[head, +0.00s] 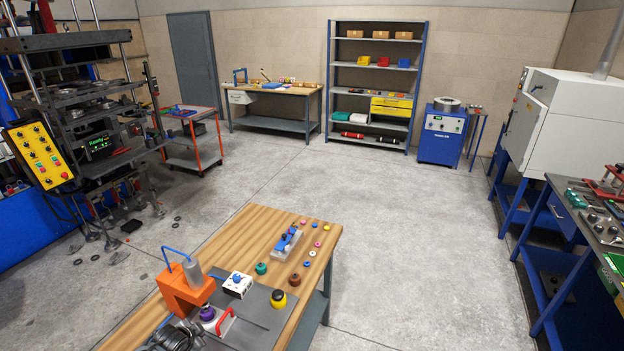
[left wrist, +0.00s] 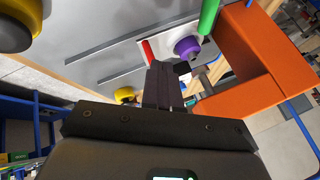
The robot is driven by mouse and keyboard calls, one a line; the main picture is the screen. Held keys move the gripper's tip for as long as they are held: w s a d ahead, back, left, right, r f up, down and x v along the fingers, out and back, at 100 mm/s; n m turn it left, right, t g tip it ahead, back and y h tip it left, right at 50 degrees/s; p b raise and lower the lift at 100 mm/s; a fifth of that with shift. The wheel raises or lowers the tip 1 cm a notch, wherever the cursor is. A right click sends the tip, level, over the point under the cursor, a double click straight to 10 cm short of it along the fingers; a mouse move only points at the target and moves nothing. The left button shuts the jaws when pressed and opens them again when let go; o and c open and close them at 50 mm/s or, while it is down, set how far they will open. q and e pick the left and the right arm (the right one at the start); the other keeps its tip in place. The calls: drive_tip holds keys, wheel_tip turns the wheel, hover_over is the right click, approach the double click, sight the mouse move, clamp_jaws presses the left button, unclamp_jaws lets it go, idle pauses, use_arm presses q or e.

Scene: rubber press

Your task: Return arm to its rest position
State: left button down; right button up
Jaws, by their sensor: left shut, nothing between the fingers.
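My left gripper (left wrist: 165,70) shows in the left wrist view with its dark fingers together and nothing between them. The fingertips point toward a grey mat with a purple knob (left wrist: 187,47) and a red handle (left wrist: 147,50) near them. The orange press frame (left wrist: 245,45) stands close to the right of the fingers; I cannot tell the exact gap. In the head view the orange press (head: 178,292), with its blue lever, stands on the wooden workbench (head: 240,232). The left gripper cannot be made out clearly there. My right gripper is in neither view.
A white box with a blue dial (head: 238,284) and a yellow-and-black button (head: 278,299) are on the bench. A clear tray with blue parts (head: 287,242) and several small coloured rings lie farther back. A large machine stands left, a white cabinet (head: 570,115) right. The middle floor is clear.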

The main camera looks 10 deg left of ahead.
use_arm(q)
drive_tip(key=s+d+g+p, duration=0.1)
drive_tip(key=s+d+p, duration=0.1)
drive_tip(key=s+d, duration=0.7)
drive_tip(key=s+d+r+n+p, duration=0.1)
drive_tip(key=s+d+r, duration=0.3)
drive_tip(key=s, duration=0.5)
drive_tip(key=s+d+r+n+g+h+p, duration=0.1)
drive_tip(key=s+d+r+n+p, duration=0.1)
drive_tip(key=s+d+r, duration=0.2)
drive_tip(key=s+d+r+n+g+p, duration=0.1)
drive_tip(key=s+d+r+n, duration=0.1)
drive_tip(key=s+d+r, duration=0.3)
drive_tip(key=s+r, duration=0.4)
drive_tip(key=s, duration=0.5)
drive_tip(key=shift+s, duration=0.25)
drive_tip(key=c, duration=1.8)
unclamp_jaws()
drive_tip(key=shift+d+r, duration=0.1)
drive_tip(key=shift+c, duration=0.2)
